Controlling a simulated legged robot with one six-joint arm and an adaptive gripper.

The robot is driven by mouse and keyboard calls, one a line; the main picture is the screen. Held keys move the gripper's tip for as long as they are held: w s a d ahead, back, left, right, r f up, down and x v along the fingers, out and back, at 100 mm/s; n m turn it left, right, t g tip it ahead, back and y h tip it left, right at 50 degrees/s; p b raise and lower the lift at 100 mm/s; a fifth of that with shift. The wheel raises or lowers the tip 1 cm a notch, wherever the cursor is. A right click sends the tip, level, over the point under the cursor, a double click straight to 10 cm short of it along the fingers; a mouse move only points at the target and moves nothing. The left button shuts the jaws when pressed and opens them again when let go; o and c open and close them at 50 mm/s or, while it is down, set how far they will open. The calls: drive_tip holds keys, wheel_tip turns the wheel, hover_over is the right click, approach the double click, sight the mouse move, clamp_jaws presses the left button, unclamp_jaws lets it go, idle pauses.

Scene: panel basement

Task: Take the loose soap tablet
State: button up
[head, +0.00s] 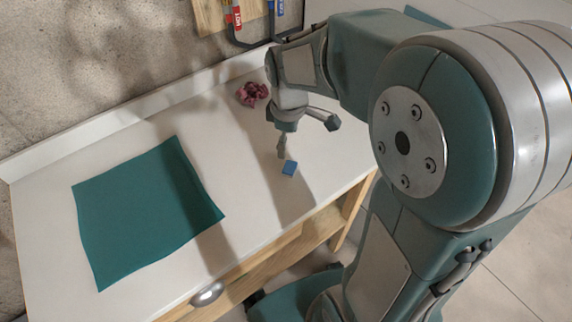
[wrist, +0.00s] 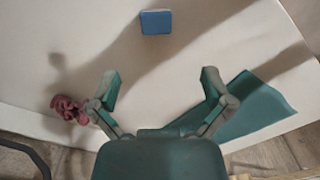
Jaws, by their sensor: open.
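The soap tablet is a small blue block (head: 289,168) on the white worktop, near its front edge. In the wrist view the blue soap tablet (wrist: 156,22) lies flat at the top, beyond the fingertips and a little left of the middle between them. My gripper (head: 307,138) is over the worktop, behind the tablet in the head view. In the wrist view my gripper (wrist: 160,80) has its two fingers spread wide with nothing between them. The fingers are apart from the tablet.
A teal cloth (head: 145,212) lies on the left of the worktop (head: 240,200). A crumpled dark pink thing (head: 252,94) lies near the back. Tools with red and blue handles (head: 236,15) hang on the wall. A drawer handle (head: 207,294) sticks out at the front.

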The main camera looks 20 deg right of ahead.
hover_over(286, 166)
drive_tip(key=d, duration=0.1)
drive_tip(key=f, duration=0.4)
drive_tip(key=shift+s+f, duration=0.1)
drive_tip(key=shift+s, duration=0.15)
drive_tip(key=shift+a+f, duration=0.25)
drive_tip(key=f, duration=0.4)
drive_tip(key=shift+w+a+f, duration=0.25)
drive_tip(key=shift+w+a, duration=0.05)
drive_tip(key=shift+a, duration=0.1)
drive_tip(key=shift+d+f, duration=0.25)
drive_tip(key=shift+f, duration=0.05)
drive_tip(key=shift+d, duration=0.3)
drive_tip(key=shift+a, duration=0.4)
drive_tip(key=c, duration=1)
